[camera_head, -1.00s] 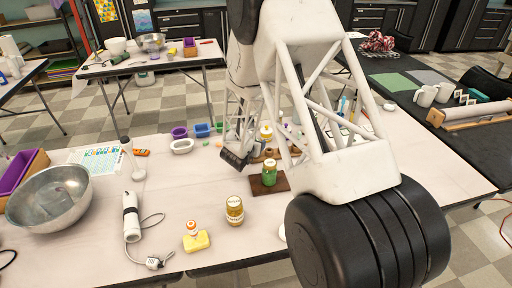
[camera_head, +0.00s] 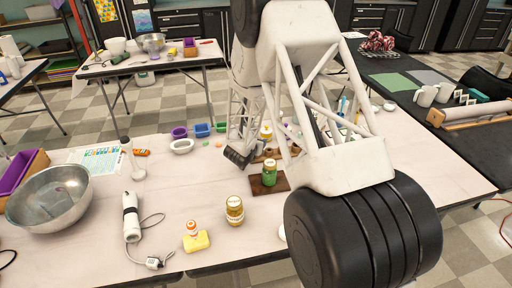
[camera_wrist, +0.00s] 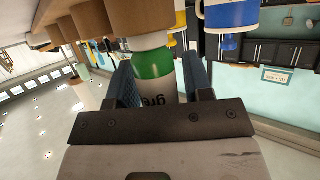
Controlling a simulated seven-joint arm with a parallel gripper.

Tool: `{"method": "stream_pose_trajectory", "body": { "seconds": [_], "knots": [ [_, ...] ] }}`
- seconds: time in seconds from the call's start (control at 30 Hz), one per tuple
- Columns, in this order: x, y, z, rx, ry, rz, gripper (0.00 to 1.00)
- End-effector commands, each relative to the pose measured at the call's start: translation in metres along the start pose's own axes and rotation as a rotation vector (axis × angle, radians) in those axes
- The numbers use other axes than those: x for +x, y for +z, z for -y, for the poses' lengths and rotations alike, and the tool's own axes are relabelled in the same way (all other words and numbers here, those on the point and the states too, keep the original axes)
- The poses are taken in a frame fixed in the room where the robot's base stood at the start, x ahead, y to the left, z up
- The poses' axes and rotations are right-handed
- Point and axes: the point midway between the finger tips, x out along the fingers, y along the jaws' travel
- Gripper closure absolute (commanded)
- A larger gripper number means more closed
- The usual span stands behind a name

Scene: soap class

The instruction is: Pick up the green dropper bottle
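The green dropper bottle (camera_wrist: 153,66) shows in the wrist view, with a green band and a white label bearing dark letters, partly cut off as "gre". Its upper part is covered by a tan round thing in the picture. My gripper (camera_wrist: 157,75) has its two blue-grey fingers on either side of the bottle. The fingers stand apart, with a narrow gap showing at the right; firm contact on both sides does not show. In the head view my gripper (camera_head: 238,157) is low over the table, and the bottle cannot be made out behind it.
A green jar (camera_head: 269,174) on a dark brown board (camera_head: 258,187) stands just right of my gripper. An amber jar (camera_head: 234,211), a yellow block (camera_head: 197,241) and a white hand blender (camera_head: 131,217) are nearer. A metal bowl (camera_head: 50,205) stands at left. Coloured containers are behind.

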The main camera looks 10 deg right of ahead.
Motion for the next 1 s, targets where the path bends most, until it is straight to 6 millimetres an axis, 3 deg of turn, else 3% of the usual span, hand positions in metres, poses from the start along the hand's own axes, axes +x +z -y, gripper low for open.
{"method": "stream_pose_trajectory", "body": {
  "seconds": [0.03,0.23,0.67,1.0],
  "knots": [
    [0.0,0.0,0.0,0.0,0.0,0.0,0.61],
    [0.0,0.0,0.0,0.0,0.0,0.0,0.92],
    [-0.002,-0.005,0.0,0.001,0.0,-0.001,0.93],
    [-0.015,-0.037,0.0,0.001,0.0,-0.002,0.93]
  ]
}}
